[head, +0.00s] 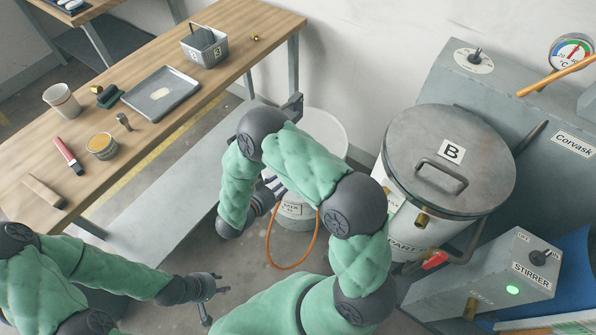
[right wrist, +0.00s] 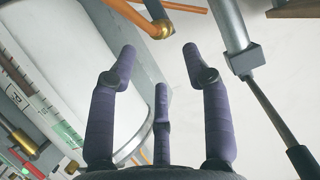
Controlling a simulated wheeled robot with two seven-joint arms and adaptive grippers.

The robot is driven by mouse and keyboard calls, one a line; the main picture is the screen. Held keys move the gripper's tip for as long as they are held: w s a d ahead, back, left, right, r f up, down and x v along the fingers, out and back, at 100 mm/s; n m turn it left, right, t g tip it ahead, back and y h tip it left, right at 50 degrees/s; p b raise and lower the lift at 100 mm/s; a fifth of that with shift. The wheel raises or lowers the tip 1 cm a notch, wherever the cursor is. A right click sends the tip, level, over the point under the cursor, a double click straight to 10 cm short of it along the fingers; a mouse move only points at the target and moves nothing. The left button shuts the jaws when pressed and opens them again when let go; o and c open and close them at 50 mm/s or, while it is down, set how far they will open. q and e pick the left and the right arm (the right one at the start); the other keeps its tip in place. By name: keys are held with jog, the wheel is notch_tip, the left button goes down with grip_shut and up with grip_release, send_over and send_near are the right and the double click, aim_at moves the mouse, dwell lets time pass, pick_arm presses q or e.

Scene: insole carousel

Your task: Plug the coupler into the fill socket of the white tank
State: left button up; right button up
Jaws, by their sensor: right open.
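A white drum-like tank (head: 330,128) stands on the floor behind my right arm, which hides much of it; its label is partly covered. A white vessel (head: 397,207) with a grey lid marked B stands to its right, with a brass fitting (head: 423,220) on its front. My right gripper (head: 275,186) is by the drum, partly hidden; in the right wrist view its purple fingers (right wrist: 160,70) are spread and empty. An orange hose with a brass end piece (right wrist: 160,29) shows beyond them; I cannot tell if this is the coupler. My left gripper (head: 215,289) is open and empty over the floor.
A wooden bench (head: 230,20) at the left holds a grey tray (head: 160,93), a basket (head: 205,47), a cup (head: 62,102) and small tools. An orange hose loop (head: 270,255) hangs below my right arm. A grey stirrer box (head: 485,275) stands at the lower right.

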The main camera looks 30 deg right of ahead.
jog(key=b+x, duration=0.3)
jog(key=x, duration=0.4)
jog(key=shift+w+d+f, duration=0.1)
jog(key=shift+d, duration=0.2)
jog(key=shift+w+d+f+b, duration=0.25)
jog(key=shift+d+b, duration=0.1)
jog(key=shift+d, duration=0.2)
jog(key=shift+p, duration=0.45)
dwell(0.7)
grip_shut()
jog(key=shift+a, duration=0.25)
jog(key=shift+s+a+p, duration=0.3)
jog(key=shift+s+a, duration=0.05)
jog(key=shift+a, duration=0.5)
jog(key=shift+s+a+p, duration=0.3)
jog(key=shift+s+a, duration=0.1)
jog(key=shift+a, duration=0.4)
jog(key=shift+s+a+p, duration=0.3)
jog(key=shift+s+a, duration=0.05)
jog(key=shift+a, duration=0.5)
